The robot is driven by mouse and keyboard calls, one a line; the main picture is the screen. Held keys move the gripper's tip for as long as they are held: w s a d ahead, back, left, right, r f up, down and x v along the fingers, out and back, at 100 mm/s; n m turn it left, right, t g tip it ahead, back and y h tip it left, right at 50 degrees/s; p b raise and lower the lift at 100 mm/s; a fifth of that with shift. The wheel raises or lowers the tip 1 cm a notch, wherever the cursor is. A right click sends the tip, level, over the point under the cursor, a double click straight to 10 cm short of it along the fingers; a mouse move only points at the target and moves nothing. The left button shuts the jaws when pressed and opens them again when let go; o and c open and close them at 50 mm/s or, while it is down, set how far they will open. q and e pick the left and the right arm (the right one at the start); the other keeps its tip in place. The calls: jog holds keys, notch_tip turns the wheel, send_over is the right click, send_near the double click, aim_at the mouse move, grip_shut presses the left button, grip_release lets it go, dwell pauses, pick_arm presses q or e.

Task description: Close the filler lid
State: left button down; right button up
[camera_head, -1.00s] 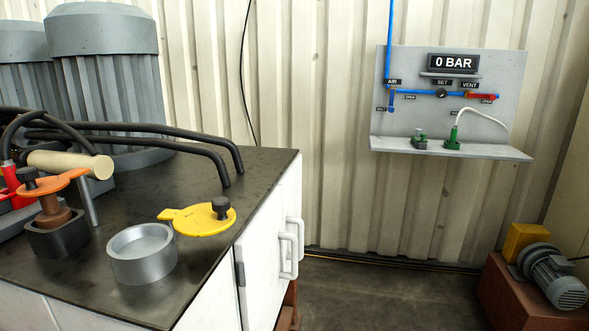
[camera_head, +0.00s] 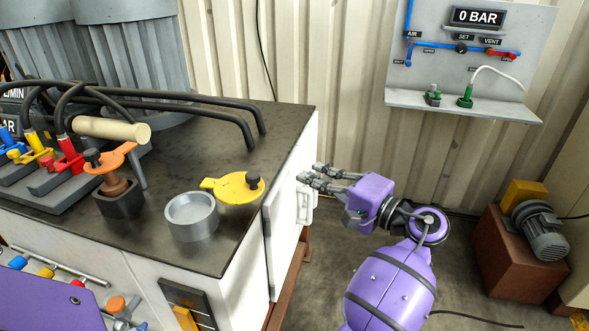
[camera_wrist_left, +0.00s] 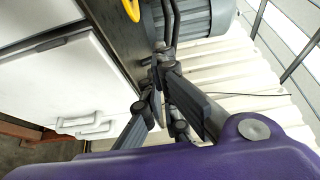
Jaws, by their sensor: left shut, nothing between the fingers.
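The yellow filler lid (camera_head: 233,189), with a black knob, is swung aside at the right of the round grey filler neck (camera_head: 190,230), near the black top's right edge. The neck's opening is uncovered. My left gripper (camera_head: 311,174) is right of the cabinet edge, apart from the lid, its fingers pointing left. It is shut and empty. In the left wrist view its fingers (camera_wrist_left: 160,62) show beside the black top's edge, and a yellow curved part, probably the lid, is cut off at the top. My right gripper is not in view.
An orange-handled valve (camera_head: 112,170) and a cream cylindrical handle (camera_head: 112,129) stand left of the neck. Black hoses (camera_head: 200,103) run behind. White door handles (camera_head: 306,203) stick out below my left gripper.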

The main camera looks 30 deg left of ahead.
pick_arm(q)
jog(key=s+a+p, duration=0.1)
jog(key=a+p, duration=0.1)
jog(key=a, duration=0.6)
jog(key=shift+s+a+p, duration=0.3)
jog(key=shift+s+a, duration=0.05)
jog(key=shift+s, duration=0.05)
jog(key=shift+d+f+t, duration=0.1)
jog(key=shift+t, duration=0.2)
